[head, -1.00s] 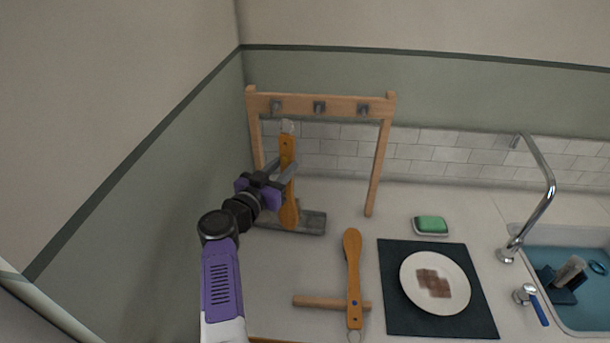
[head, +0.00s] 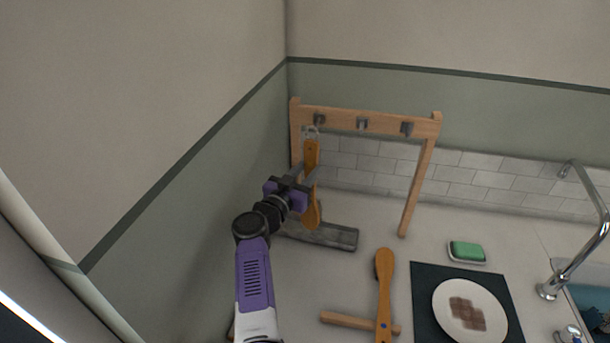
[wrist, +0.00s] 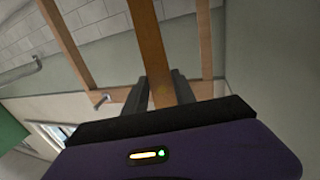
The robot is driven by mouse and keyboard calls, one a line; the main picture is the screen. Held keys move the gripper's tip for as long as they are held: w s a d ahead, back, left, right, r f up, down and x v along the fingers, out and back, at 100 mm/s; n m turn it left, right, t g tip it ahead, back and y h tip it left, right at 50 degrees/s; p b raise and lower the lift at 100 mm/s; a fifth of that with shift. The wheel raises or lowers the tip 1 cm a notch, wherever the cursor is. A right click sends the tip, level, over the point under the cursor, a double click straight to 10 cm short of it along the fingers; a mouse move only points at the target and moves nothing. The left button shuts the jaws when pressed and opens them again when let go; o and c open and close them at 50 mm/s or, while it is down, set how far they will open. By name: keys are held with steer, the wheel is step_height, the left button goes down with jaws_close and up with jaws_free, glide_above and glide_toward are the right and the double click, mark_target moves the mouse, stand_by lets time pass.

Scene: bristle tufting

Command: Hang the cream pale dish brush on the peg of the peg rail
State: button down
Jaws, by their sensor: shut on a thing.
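My gripper (head: 309,182) is shut on the handle of an orange-brown wooden dish brush (head: 312,158), held nearly upright. A pale loop (head: 312,131) is at its top, just below and slightly left of the left peg (head: 319,118) of the wooden peg rail (head: 342,119). I cannot tell whether loop and peg touch. No cream colour shows on the handle, and its bristles are not visible. In the wrist view the handle (wrist: 150,45) runs up between my two dark fingers (wrist: 160,92).
The other two pegs (head: 363,123) (head: 406,128) are empty. A second wooden brush (head: 385,285) rests over a wooden bar (head: 345,320). A plate (head: 441,300) on a dark mat, a green sponge (head: 467,251) and a tap (head: 594,245) are right.

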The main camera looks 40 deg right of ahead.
steer(key=shift+w+d, duration=0.35)
steer(key=shift+d, duration=0.15)
steer(key=shift+w+d+f+b, duration=0.2)
steer(key=shift+w+d+b, duration=0.35)
steer(key=shift+d+b, duration=0.2)
steer(key=shift+w+d+f+b, duration=0.2)
steer(key=shift+w+d+b, duration=0.35)
steer(key=shift+b, duration=0.2)
steer(key=shift+w+d+f+b, duration=0.2)
steer(key=shift+w+d+b, duration=0.3)
steer(key=shift+d+b, duration=0.25)
steer(key=c, duration=0.9)
jaws_free()
steer(key=shift+c, duration=0.2)
steer(key=p+v, duration=0.4)
steer(key=v, duration=0.3)
